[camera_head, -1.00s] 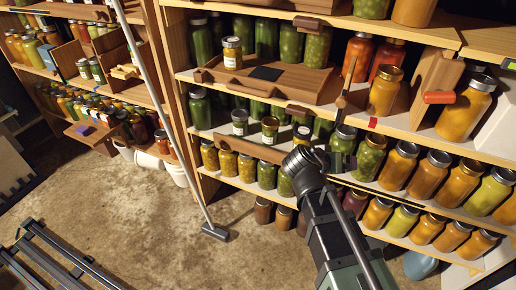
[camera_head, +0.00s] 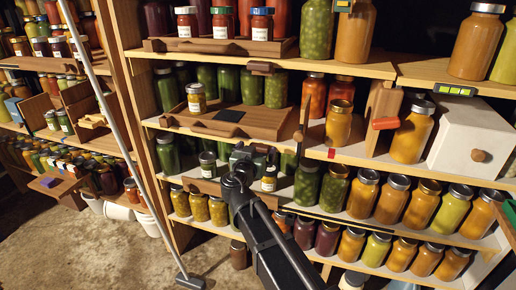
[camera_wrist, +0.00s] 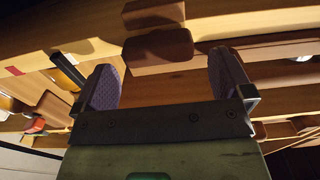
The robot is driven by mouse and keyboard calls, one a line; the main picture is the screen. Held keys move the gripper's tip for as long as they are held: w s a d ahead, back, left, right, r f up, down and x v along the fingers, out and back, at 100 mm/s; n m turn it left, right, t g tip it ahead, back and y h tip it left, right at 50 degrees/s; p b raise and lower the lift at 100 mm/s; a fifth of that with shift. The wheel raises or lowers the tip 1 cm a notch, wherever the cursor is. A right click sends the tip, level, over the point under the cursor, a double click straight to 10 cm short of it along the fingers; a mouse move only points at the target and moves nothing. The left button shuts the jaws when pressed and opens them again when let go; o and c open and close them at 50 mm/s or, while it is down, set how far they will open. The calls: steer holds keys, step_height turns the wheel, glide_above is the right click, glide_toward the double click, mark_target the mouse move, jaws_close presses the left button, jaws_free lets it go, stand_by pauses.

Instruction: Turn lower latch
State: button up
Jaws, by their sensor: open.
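The lower latch (camera_wrist: 158,47) is a rounded brown wooden block on a shelf edge. In the wrist view it lies ahead of and between my fingertips, with no clear contact. In the head view my gripper (camera_head: 250,153) is at the middle shelf edge and largely hides this latch. My gripper (camera_wrist: 166,82) is open, its two purple-padded fingers apart with nothing held between them. The upper latch (camera_head: 262,68) is a similar brown block on the shelf edge above.
A wooden tray (camera_head: 180,121) with a jar stands above my gripper. Green jars (camera_head: 307,182) stand close to its right, and yellow-green jars (camera_head: 199,207) to its left. A grey pole (camera_head: 120,140) leans at left. An orange-handled wooden piece (camera_head: 385,123) juts out at right.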

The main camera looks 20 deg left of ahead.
steer(key=shift+w, duration=1.1)
steer(key=shift+c, duration=0.2)
steer(key=c, duration=0.9)
